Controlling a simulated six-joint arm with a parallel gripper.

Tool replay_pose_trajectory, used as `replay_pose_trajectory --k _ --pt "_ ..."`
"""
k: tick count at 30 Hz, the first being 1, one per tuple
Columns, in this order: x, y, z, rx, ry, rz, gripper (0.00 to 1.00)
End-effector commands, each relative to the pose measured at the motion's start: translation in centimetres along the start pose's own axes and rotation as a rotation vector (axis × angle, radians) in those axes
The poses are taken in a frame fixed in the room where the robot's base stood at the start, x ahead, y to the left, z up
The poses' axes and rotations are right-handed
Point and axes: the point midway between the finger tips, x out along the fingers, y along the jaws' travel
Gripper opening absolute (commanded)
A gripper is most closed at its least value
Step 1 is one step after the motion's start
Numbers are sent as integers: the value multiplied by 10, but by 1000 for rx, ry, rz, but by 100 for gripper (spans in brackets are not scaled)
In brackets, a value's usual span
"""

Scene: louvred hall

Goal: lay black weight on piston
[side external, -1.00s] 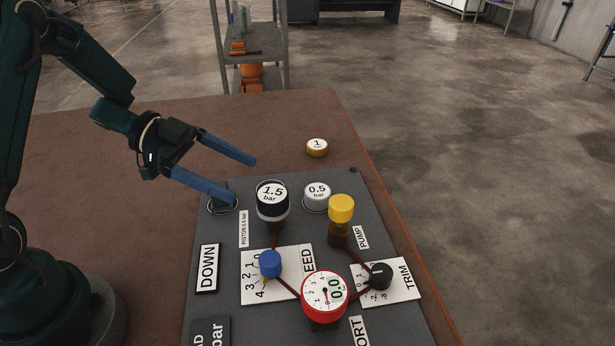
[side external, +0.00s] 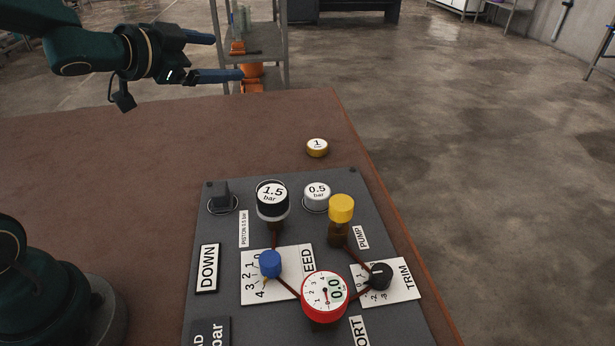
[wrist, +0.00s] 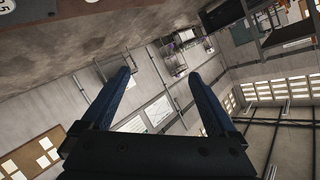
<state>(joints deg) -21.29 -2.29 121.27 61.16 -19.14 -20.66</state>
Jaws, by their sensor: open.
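The black weight (side external: 272,202), with a white "1.5 bar" top, sits upright above a reddish-brown stem on the grey panel, beside the "PISTON" label (side external: 244,229). The piston under it is mostly hidden, and I cannot see the contact clearly. My gripper (side external: 228,57) is open and empty, raised well behind and left of the weight, apart from everything. In the wrist view its two blue fingers (wrist: 159,75) are spread with nothing between them.
A silver "0.5 bar" weight (side external: 317,194) stands right of the black one, near the yellow pump knob (side external: 341,209). A brass "1" weight (side external: 317,148) lies on the brown table (side external: 120,150). A red gauge (side external: 325,296) reads 0.0. A shelf rack (side external: 283,50) stands behind.

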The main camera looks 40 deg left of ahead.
Motion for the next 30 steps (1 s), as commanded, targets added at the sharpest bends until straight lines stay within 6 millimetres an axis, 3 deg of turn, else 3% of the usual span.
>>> replay_pose_trajectory --k 2,5,9,15,21,30 --pt "-23 -2 1 -75 -91 -84 94" --pt "-55 10 17 -191 -234 -123 94" --pt "-104 55 45 -350 -443 -49 94" --pt "-165 124 66 -478 -648 168 94" --pt "-188 150 71 -509 -715 270 94" --pt "-188 149 71 -511 -717 269 94"
